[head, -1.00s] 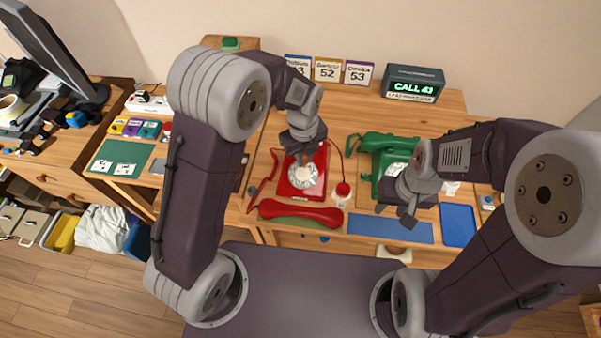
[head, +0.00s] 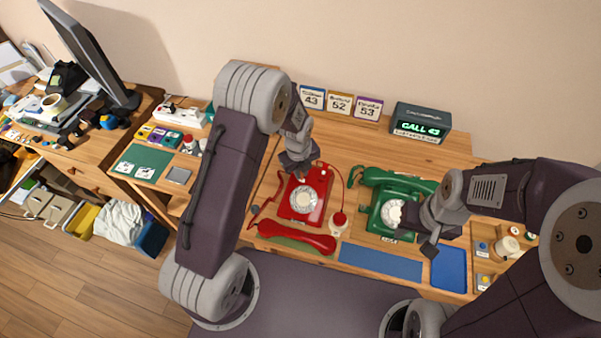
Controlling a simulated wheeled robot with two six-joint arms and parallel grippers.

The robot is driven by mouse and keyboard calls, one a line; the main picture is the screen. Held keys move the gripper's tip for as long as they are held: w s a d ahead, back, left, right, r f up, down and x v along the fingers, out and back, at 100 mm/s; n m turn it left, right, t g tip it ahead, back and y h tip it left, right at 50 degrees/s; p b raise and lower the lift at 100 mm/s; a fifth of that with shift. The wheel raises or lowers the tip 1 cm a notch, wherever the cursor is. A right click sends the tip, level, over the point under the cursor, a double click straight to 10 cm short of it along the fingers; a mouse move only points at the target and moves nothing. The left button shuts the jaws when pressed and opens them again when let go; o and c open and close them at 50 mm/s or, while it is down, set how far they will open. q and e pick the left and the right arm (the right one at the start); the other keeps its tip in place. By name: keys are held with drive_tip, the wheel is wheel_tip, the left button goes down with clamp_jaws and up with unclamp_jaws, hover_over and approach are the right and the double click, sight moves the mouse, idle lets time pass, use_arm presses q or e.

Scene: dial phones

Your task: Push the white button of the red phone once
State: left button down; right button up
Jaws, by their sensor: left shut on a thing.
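The red phone (head: 316,198) sits on the wooden desk with a pale round dial (head: 304,200). Its red handset (head: 297,237) lies off the body, along the front. My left gripper (head: 299,174) is at the phone's back left part, above the dial in the picture. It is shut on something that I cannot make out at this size. My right gripper (head: 418,236) is open and empty, at the right front of the green phone (head: 375,205).
A display (head: 420,123) reads "CALL 43". Cards numbered 43 (head: 312,99), 52 (head: 340,103) and 53 (head: 368,108) stand at the back. A red knob (head: 340,219) is right of the red phone. Blue mats (head: 380,262) lie along the front edge.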

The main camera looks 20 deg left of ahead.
use_arm(q)
drive_tip(key=shift+w+a+f+b, duration=0.1)
drive_tip(key=shift+w+f+b, duration=0.05)
drive_tip(key=shift+f, duration=0.2)
drive_tip(key=shift+w+a+f+b, duration=0.1)
drive_tip(key=shift+f+b, duration=0.05)
drive_tip(key=shift+f, duration=0.2)
drive_tip(key=shift+d, duration=0.15)
drive_tip(key=shift+w+f, duration=0.2)
drive_tip(key=shift+f, duration=0.15)
drive_tip(key=shift+w+f, duration=0.15)
drive_tip(key=shift+f, duration=0.15)
drive_tip(key=s+r+p, duration=0.3)
drive_tip(key=r+p, duration=0.2)
drive_tip(key=r, duration=0.1)
drive_tip(key=shift+r, duration=0.25)
